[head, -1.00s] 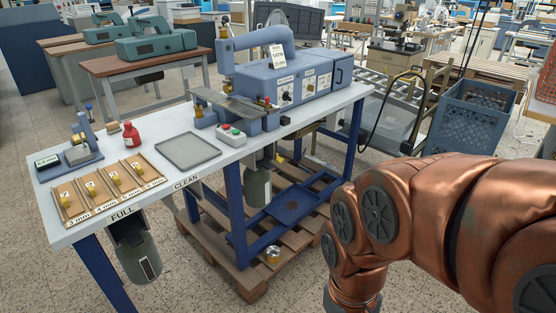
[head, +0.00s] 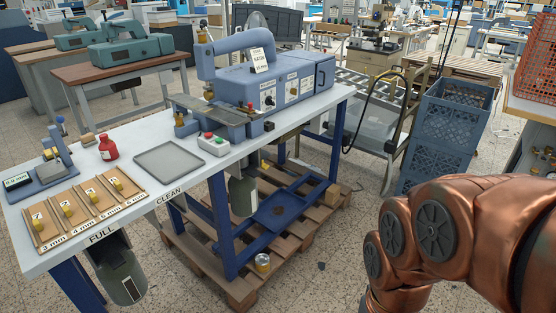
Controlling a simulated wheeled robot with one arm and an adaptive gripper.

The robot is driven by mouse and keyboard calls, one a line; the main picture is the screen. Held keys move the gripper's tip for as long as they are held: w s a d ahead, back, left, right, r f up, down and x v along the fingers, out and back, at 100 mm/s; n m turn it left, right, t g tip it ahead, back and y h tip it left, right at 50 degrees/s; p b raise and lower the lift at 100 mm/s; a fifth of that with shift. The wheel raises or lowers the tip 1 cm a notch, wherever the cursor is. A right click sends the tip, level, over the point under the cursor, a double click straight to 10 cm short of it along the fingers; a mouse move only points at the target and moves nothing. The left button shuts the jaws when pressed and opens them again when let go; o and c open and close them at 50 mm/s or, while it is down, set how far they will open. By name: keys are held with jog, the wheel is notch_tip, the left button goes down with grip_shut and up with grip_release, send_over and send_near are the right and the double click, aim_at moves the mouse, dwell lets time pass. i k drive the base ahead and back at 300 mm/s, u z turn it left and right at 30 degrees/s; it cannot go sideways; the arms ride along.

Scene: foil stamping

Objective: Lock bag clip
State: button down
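No bag clip can be made out at this distance. A dark green-grey hanging container (head: 124,274), perhaps a bag or canister, is under the table's front edge below the FULL label (head: 103,235). A similar one (head: 243,194) hangs under the table near the blue press (head: 262,85). I cannot tell whether either has a clip. My copper-coloured arm fills the lower right of the head view. My gripper is out of the picture, so its state is hidden.
The white table (head: 135,190) on blue legs carries a grey tray (head: 169,158), a red bottle (head: 108,148) and a wooden rack (head: 82,208). A wooden pallet (head: 236,288) with a small can (head: 262,262) lies beneath. Stacked blue crates (head: 445,130) stand right. Floor between is mostly clear.

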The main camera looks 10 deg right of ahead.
aim_at(265, 166)
jog(key=i, duration=0.75)
jog(key=u, duration=1.05)
